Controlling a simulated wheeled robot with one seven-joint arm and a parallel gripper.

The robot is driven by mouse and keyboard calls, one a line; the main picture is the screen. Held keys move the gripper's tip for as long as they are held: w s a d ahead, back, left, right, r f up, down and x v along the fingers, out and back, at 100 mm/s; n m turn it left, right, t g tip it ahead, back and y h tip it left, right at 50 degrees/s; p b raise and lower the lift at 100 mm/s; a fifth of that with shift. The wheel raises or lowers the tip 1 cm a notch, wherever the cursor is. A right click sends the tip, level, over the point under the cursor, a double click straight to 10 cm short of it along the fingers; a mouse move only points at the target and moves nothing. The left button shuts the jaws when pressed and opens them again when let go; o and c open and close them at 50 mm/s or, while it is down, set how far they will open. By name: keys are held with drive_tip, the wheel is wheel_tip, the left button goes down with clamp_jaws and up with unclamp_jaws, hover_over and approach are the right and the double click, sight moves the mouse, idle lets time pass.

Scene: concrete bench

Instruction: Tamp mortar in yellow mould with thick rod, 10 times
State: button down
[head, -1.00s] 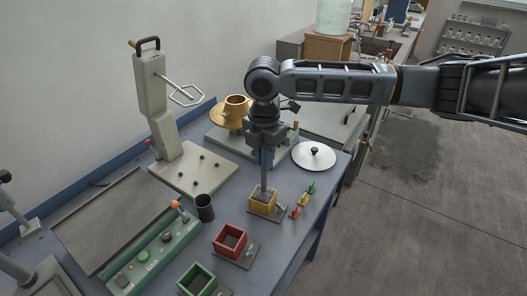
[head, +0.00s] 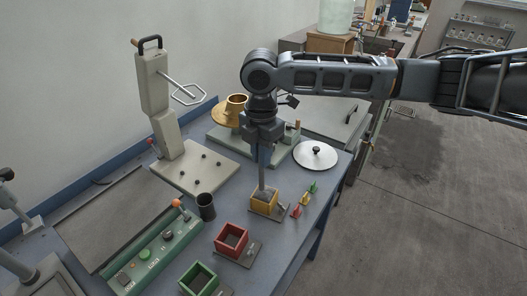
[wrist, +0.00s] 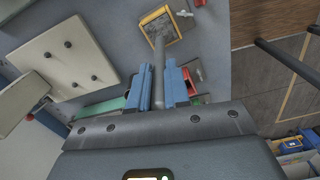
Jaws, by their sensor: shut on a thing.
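The yellow mould (head: 265,206) stands on the bench's right part, filled with grey mortar. It also shows at the top of the wrist view (wrist: 145,22). My gripper (head: 264,141) is above the mould, shut on the thick grey rod (head: 262,172). In the wrist view the blue-padded fingers of my gripper (wrist: 160,88) close around the rod (wrist: 159,66). The rod is roughly upright, and its lower end is at the mould's opening. I cannot tell whether the tip touches the mortar.
A red mould (head: 231,240) and a green mould (head: 199,279) stand nearer. Small coloured pieces (head: 302,202) lie right of the yellow mould. A dark cup (head: 206,207) is to its left, and a round metal lid (head: 316,156) lies behind right.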

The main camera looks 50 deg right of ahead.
wheel_tip(320, 180, down, 3)
drive_tip(key=shift+f, duration=0.1)
drive_tip(key=shift+s+d+r, duration=0.1)
drive_tip(key=shift+d+r, duration=0.1)
drive_tip(key=shift+r, duration=0.8)
drive_tip(key=shift+s+d+r, duration=0.1)
drive_tip(key=shift+d+r, duration=0.05)
drive_tip(key=shift+r, duration=0.8)
